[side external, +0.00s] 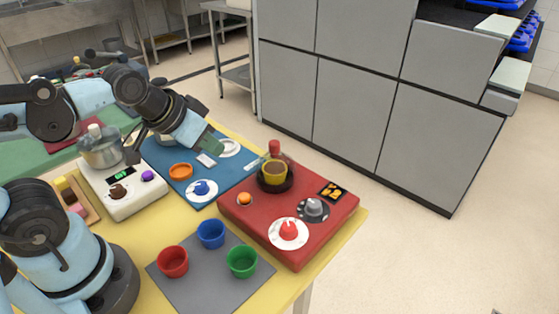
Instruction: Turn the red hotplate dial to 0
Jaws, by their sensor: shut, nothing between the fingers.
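The red hotplate (244,214) sits on the right part of the yellow table. Its red dial (289,230) stands on a white round scale near the front right edge. The dial's pointer and numbers are too small to read. A grey knob (314,206) on a dark disc is just behind it. My gripper (133,152) is shut and empty, pointing down near the white hotplate, well to the left of the red dial and apart from it.
A white hotplate (149,206) holds a metal pot (98,150). Red (173,262), blue (210,234) and green (242,262) cups stand on a grey mat (205,290).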

